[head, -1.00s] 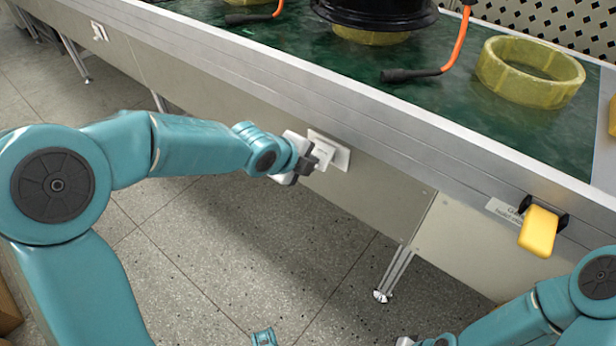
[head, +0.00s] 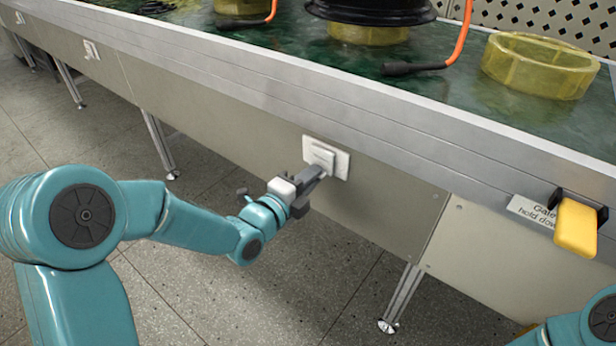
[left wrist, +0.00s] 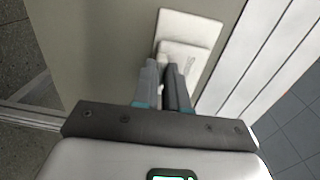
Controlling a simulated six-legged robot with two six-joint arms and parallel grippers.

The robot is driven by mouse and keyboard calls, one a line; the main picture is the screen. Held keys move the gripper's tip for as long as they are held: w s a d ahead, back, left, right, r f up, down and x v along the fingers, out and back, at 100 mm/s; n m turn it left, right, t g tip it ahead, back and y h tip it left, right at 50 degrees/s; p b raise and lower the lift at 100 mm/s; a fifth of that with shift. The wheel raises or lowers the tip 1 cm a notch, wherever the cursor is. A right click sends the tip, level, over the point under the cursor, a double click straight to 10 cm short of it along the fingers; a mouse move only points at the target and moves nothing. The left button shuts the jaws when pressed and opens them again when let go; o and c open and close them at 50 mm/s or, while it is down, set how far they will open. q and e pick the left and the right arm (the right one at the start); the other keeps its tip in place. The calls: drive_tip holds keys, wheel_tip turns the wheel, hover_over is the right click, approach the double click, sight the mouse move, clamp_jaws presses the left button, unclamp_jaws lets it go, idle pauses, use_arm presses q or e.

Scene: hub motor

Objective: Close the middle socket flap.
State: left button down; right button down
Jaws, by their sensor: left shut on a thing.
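The middle socket (head: 341,165) is a white plate on the beige side panel of the bench. Its white flap (head: 321,156) lies in front of the plate and looks close to it; I cannot tell its exact angle. My left gripper (head: 318,174) reaches it from the lower left, with its fingertips at the flap's lower edge. In the left wrist view the two grey fingers (left wrist: 166,72) are close together at the near edge of the flap (left wrist: 182,52), shut on it; their tips hide the contact. My right gripper is out of view.
Another white socket (head: 92,50) is farther left on the panel. A yellow gate handle (head: 576,227) sticks out at the right beside a label. The metal bench edge (head: 400,140) runs above the socket. Yellow rings (head: 540,66) and orange cables stand on the green top.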

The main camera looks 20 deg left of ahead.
use_arm(q)
drive_tip(key=shift+w+f+t, duration=0.1)
drive_tip(key=shift+w+t, duration=0.05)
drive_tip(key=shift+t, duration=0.15)
idle(0.4)
drive_tip(key=c, duration=1.2)
unclamp_jaws()
drive_tip(key=shift+o, duration=0.2)
